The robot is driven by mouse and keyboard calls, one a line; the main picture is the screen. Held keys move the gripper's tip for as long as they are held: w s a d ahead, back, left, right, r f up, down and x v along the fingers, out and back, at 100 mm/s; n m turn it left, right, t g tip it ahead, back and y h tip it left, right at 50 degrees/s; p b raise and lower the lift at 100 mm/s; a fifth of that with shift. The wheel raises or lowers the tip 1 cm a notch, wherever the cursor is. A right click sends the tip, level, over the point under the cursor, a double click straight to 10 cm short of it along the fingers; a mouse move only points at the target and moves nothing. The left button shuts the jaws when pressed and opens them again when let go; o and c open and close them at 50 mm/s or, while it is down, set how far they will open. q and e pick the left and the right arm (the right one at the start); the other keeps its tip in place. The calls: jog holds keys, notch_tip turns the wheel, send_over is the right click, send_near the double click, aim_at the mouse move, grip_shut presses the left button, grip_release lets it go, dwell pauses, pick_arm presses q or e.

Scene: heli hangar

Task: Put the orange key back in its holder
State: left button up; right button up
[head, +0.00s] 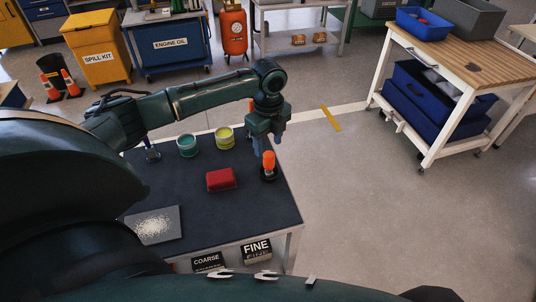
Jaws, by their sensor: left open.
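An orange upright piece (268,160), which seems to be the orange key, stands on a small dark base near the right edge of the dark-topped table (270,208). I cannot tell whether that base is part of it or a holder. My left gripper (267,144) points down just above the orange piece, with its fingers open and apart. I cannot tell whether the fingertips reach either side of its top. No separate holder can be made out clearly. My right gripper is not in view.
A red block (221,180), a teal tin (187,145), a yellow-green tin (225,138) and a grey sheet with pale grains (153,226) are on the table. COARSE (207,262) and FINE (256,250) signs hang at its front.

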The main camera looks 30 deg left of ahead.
pick_arm(q)
notch_tip(320, 180, up, 4)
jog(key=shift+f, duration=0.1)
jog(key=shift+d, duration=0.2)
jog(key=shift+n+t+h, duration=0.8)
jog(key=shift+n+h, duration=0.1)
jog(key=d+f, duration=0.2)
jog(key=s+d+f, duration=0.1)
jog(key=d+f, duration=0.2)
jog(key=s+d+f, duration=0.1)
jog(key=d+f, duration=0.2)
jog(key=s+d+f+n+t+h, duration=0.35)
jog(key=s+d+f, duration=0.2)
jog(key=d, duration=0.45)
jog(key=s+a+f+n+t+y, duration=0.1)
jog(key=s+n+t, duration=0.4)
jog(key=s+n, duration=0.7)
jog(key=shift+a+f+y, duration=0.2)
jog(key=shift+a+y, duration=0.15)
jog(key=shift+a, duration=0.05)
jog(key=shift+n+t, duration=0.25)
jog(key=shift+c, duration=0.2)
